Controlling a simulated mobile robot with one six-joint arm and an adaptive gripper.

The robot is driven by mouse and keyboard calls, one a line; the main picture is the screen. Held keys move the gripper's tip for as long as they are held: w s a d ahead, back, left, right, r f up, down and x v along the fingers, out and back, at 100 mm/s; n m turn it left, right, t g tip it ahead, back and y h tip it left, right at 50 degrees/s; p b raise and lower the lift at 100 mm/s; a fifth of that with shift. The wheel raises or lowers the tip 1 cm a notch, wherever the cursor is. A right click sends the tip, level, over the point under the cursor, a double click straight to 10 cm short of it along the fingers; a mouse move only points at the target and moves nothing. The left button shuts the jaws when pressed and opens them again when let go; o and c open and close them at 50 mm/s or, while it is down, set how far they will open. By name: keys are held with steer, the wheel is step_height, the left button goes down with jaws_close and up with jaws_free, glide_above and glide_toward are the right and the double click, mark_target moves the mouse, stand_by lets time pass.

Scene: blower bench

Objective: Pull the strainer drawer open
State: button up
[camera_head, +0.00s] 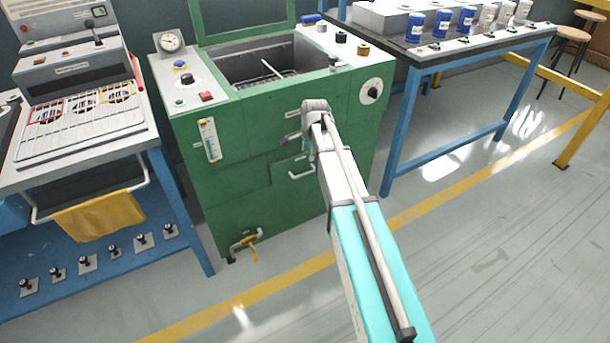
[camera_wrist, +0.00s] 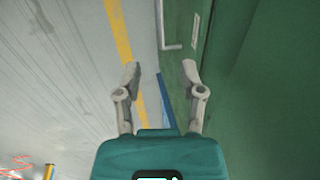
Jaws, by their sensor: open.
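The strainer drawer (camera_head: 284,180) is a green panel low in the front of the green machine, and it looks closed. Its pale bar handle (camera_head: 301,173) shows just left of my arm in the head view. In the wrist view a pale L-shaped bar (camera_wrist: 173,47), which looks like this handle, lies ahead between the finger lines, nearer the right finger. My gripper (camera_wrist: 160,68) is open and empty, with its fingers apart. In the head view my gripper (camera_head: 306,150) is close to the machine front, above the handle, and partly hidden by my wrist. I see no contact with the handle.
A drain pipe with a yellow valve (camera_head: 247,243) sticks out low on the machine. A sight gauge (camera_head: 209,140) is on its front at the left. A blue bench with a yellow cloth (camera_head: 98,214) stands left, and another bench (camera_head: 470,55) stands right. The floor in front is clear.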

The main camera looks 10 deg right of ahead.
mark_target(305, 174)
steer(key=shift+w+a+f+b, duration=0.1)
steer(key=shift+w+f+b, duration=0.25)
steer(key=shift+f+b, duration=1.45)
steer(key=shift+w+a+f+b, duration=0.1)
steer(key=shift+w+f+b, duration=0.25)
steer(key=shift+f+b, duration=1.5)
steer(key=shift+w+a+f+b, duration=0.1)
steer(key=shift+w+f+b, duration=0.25)
steer(key=shift+f+b, duration=1.45)
steer(key=shift+f, duration=0.15)
jaws_close()
